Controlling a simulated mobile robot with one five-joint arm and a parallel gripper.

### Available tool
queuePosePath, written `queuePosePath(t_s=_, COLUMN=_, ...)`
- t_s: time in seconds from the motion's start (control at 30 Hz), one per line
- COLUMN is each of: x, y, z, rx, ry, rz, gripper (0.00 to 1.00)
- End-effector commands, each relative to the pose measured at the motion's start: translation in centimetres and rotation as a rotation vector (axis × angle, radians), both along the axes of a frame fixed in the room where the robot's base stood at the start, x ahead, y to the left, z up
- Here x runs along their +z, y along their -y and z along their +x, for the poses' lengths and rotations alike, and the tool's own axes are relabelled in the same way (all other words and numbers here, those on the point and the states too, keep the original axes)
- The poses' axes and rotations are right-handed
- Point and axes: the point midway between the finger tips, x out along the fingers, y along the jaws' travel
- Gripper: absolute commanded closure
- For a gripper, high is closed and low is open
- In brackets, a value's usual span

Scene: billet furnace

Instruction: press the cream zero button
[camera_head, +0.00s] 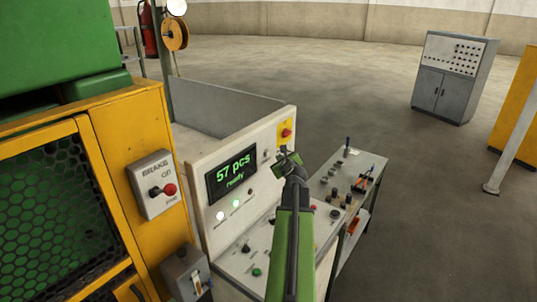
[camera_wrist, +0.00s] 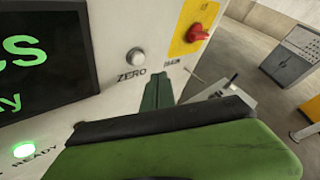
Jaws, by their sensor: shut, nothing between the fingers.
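The cream zero button (camera_wrist: 135,57) is a small round button on the upright face of the pale control panel, above the word ZERO. In the wrist view it is just up and left of my gripper (camera_wrist: 157,88), whose green fingers are shut with nothing between them. The fingertips point at the panel below and right of the button and appear apart from it. In the head view my gripper (camera_head: 287,160) is in front of the panel's right part, beside the button's place.
A red main switch (camera_wrist: 198,32) on a yellow plate is right of the button. The panel's display (camera_head: 231,173) reads 57 pcs ready. A sloped desk with knobs (camera_head: 257,252) lies below. A side bench (camera_head: 350,180) holds tools. A grey cabinet (camera_head: 440,92) stands at the back right.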

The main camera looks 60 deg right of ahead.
Motion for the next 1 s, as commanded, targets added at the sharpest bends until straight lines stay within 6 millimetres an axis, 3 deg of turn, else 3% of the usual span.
queuePosePath(t_s=0.27, x=0.0, y=0.0, z=2.2, rx=0.001, ry=-0.001, rz=0.0, gripper=1.0)
queuePosePath(t_s=1.0, x=0.0, y=-0.1, z=2.4, rx=0.002, ry=0.0, rz=0.0, gripper=1.0)
